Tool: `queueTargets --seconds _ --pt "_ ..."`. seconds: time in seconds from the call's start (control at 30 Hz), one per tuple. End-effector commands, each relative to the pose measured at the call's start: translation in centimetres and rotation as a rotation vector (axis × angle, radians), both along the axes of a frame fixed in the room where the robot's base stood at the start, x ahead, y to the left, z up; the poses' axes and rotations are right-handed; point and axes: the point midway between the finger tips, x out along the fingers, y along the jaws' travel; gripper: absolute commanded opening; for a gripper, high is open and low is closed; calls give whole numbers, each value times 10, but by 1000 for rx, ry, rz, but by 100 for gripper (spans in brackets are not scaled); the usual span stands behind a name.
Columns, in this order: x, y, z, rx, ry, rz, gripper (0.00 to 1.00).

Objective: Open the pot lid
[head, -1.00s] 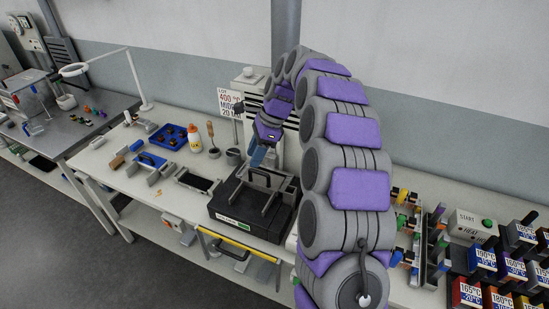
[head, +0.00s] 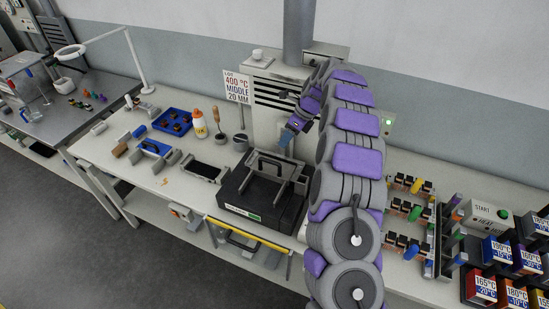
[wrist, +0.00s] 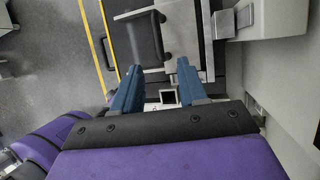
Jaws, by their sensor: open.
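The pot is a low black box (head: 235,198) with a green-and-white label on its front, standing on the bench in the head view. On top is a grey lid plate (head: 262,189) with a dark bar handle (head: 270,161), seemingly lying closed. In the wrist view a dark handle (wrist: 152,30) shows at the top, ahead of the fingers. My gripper (head: 286,141) is open and empty, with blue fingers, above the back right of the pot. In the wrist view my gripper (wrist: 157,85) shows a clear gap between its fingers, apart from the handle.
Left are a blue tray (head: 172,121), an orange-and-white bottle (head: 199,124) and a tool holder. A yellow rail (head: 250,235) runs along the front. Labelled blocks (head: 482,288) stand at right.

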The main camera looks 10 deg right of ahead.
Motion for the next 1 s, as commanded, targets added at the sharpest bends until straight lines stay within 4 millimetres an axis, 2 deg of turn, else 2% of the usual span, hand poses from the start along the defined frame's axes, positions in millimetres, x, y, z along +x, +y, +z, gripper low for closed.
queueTargets --seconds 0.03,0.2,0.5,0.7,1.0 --pt "0 5 -12 1 4 2 42" --pt "2 20 -42 1 4 3 42" --pt "7 39 -84 0 -1 2 42" --pt "7 45 -95 1 1 2 42" --pt "8 45 -96 1 0 1 41"
